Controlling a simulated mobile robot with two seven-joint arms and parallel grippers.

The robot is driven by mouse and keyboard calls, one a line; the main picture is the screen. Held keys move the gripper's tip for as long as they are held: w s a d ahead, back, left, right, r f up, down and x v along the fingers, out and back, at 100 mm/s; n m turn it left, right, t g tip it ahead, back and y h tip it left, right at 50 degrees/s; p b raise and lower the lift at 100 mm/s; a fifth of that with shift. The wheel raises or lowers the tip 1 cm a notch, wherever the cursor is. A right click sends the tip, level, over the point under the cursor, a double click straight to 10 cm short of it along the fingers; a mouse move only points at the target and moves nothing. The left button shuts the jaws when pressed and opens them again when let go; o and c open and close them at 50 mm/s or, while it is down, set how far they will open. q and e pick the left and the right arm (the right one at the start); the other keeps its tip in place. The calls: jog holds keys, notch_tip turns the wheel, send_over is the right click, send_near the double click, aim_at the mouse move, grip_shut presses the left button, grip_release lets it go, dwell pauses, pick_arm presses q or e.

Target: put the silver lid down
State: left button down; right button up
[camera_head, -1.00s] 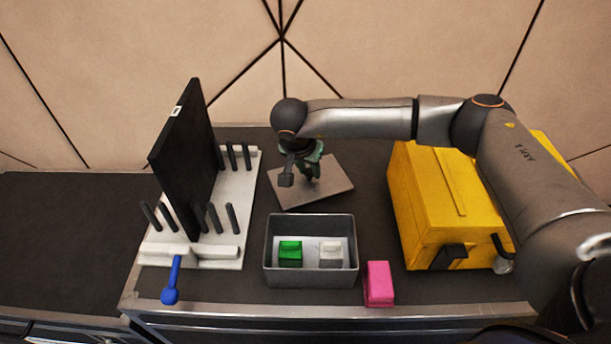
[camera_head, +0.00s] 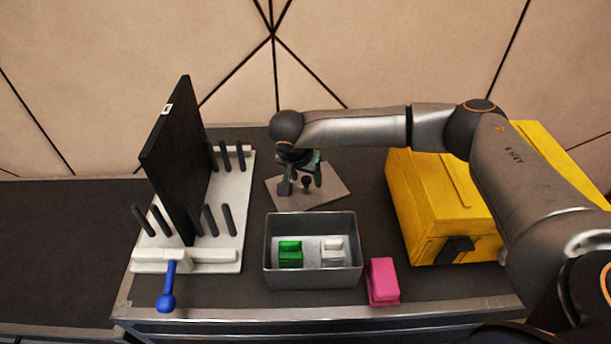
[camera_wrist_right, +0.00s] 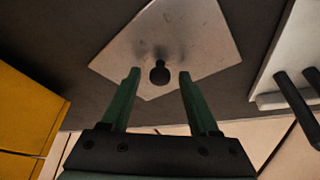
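The silver lid (camera_head: 332,196) is a flat, square metal plate with a dark round knob (camera_head: 306,184). It lies on the dark worktop behind the grey bin. It also shows in the right wrist view (camera_wrist_right: 200,35), with its knob (camera_wrist_right: 159,73) just beyond and between the fingertips. My right gripper (camera_head: 302,188) is over the lid, with green fingers spread apart on either side of the knob. In the wrist view the right gripper (camera_wrist_right: 156,75) is open and empty, with a gap between each finger and the knob. My left gripper is not in view.
The open grey bin (camera_head: 267,252) holds a green block (camera_head: 290,256) and a white block (camera_head: 332,254). A pink block (camera_head: 383,281) lies right of it. A yellow case (camera_head: 425,205) stands right. A white rack (camera_head: 226,245) with black pegs, a black panel (camera_head: 178,165) and a blue-handled lever (camera_head: 168,290) is left.

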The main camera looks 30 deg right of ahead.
jog(key=shift+r, duration=0.25)
jog(key=p+v, duration=0.1)
jog(key=v, duration=1.1)
jog(key=shift+f, duration=0.1)
